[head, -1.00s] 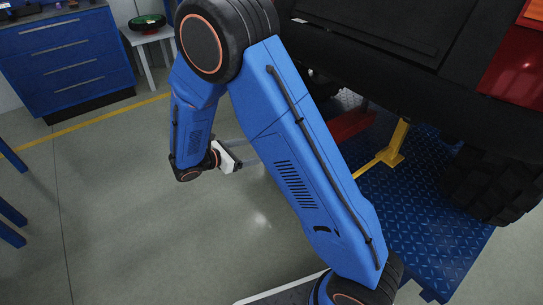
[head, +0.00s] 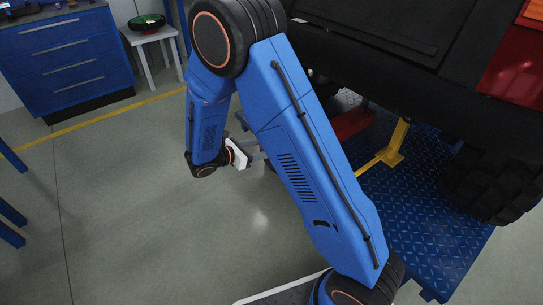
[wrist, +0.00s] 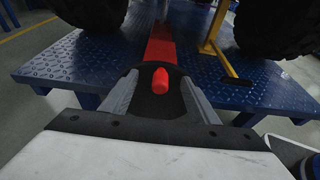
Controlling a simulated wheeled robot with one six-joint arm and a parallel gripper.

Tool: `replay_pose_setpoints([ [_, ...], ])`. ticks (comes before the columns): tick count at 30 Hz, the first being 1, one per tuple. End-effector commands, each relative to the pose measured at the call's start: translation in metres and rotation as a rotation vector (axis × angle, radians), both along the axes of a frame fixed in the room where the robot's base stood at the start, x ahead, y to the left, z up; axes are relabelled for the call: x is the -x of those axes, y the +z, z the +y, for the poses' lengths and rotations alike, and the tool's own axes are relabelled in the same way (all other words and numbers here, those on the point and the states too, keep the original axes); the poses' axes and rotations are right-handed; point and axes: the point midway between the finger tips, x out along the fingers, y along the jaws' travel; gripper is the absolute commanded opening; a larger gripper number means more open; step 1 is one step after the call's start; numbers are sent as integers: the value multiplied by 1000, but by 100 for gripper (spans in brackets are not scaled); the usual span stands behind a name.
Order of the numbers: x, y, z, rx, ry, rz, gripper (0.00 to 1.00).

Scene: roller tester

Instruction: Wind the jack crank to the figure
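In the wrist view a red knob (wrist: 160,80) stands up in front of a dark rounded part (wrist: 157,106), which looks like the crank. Behind it runs the red jack (wrist: 160,45), which also shows in the head view (head: 352,122), partly hidden by my arm. My gripper (wrist: 160,82) is open, with one grey finger on each side of the knob and gaps between. In the head view my gripper (head: 257,155) is partly hidden behind my arm. No figure or scale can be read in either view.
A blue tread-plate platform (wrist: 90,60) carries the vehicle's large black tyres (wrist: 275,25). A yellow stand (wrist: 214,35) is right of the jack. A blue drawer cabinet (head: 65,55) and small stool (head: 150,45) stand at the back left.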

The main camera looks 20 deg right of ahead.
Motion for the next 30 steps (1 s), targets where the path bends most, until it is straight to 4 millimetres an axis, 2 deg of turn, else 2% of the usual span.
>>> replay_pose_setpoints([
  [1,0,0,0,0,0,0,42],
  [6,0,0,0,0,0,0,2],
  [7,0,0,0,0,0,0,0],
  [14,4,-1,-1,-14,2,-47,0],
  [24,22,-5,-7,-99,2,-303,0],
  [30,27,-7,-9,-128,0,-391,0],
])
